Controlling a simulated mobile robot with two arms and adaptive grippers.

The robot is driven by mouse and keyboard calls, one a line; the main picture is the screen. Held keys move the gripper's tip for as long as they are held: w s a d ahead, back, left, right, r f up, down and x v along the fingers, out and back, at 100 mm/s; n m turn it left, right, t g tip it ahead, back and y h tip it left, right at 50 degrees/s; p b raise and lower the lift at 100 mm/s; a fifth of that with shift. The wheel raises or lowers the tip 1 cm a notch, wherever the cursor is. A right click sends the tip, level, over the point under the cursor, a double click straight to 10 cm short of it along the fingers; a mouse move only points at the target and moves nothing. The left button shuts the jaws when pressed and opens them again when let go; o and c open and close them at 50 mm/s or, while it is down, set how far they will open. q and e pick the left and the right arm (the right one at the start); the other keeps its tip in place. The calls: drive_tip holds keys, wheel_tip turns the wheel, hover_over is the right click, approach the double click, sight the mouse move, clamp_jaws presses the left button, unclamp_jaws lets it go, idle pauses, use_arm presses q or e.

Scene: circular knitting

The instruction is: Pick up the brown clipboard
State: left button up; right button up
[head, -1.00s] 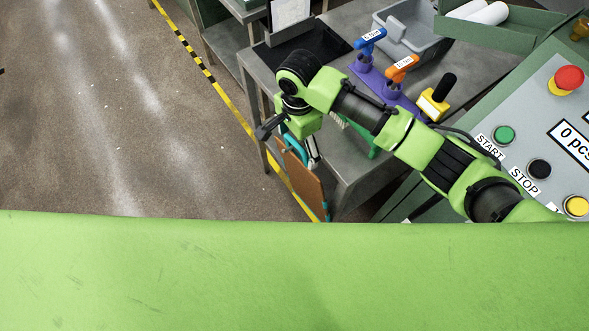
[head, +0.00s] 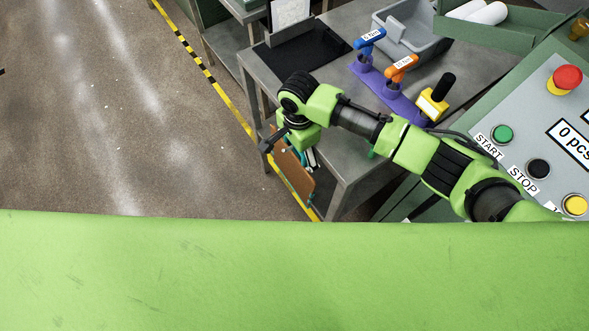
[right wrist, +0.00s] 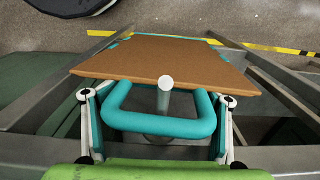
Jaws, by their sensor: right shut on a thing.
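The brown clipboard (head: 293,172) hangs in the air beside the near corner of the grey table in the head view, partly covered by my arm. Its flat board (right wrist: 165,60) fills the middle of the right wrist view, with teal at its edges and a teal loop (right wrist: 160,126) at its near end. My right gripper (head: 308,158) is shut on the clipboard at that loop end. The gripper's white links (right wrist: 156,125) stand on both sides of the loop. The exact contact is hard to see. My left gripper is not in view.
The grey table (head: 345,150) bears a black mat (head: 310,48), a grey bin (head: 418,35) and a purple stand (head: 390,90) with blue and orange handled tools. A control panel (head: 520,130) is at the right. Open floor (head: 110,110) is at the left.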

idle(0.3)
drive_tip(key=shift+r, duration=0.3)
drive_tip(key=s+a, duration=0.3)
drive_tip(key=a, duration=0.2)
drive_tip(key=s+a+b, duration=0.1)
drive_tip(key=s+a, duration=0.3)
drive_tip(key=s+a+b, duration=0.1)
drive_tip(key=s+a, duration=0.2)
drive_tip(key=a, duration=0.2)
drive_tip(key=shift+s+a+r, duration=0.3)
drive_tip(key=shift+r, duration=0.1)
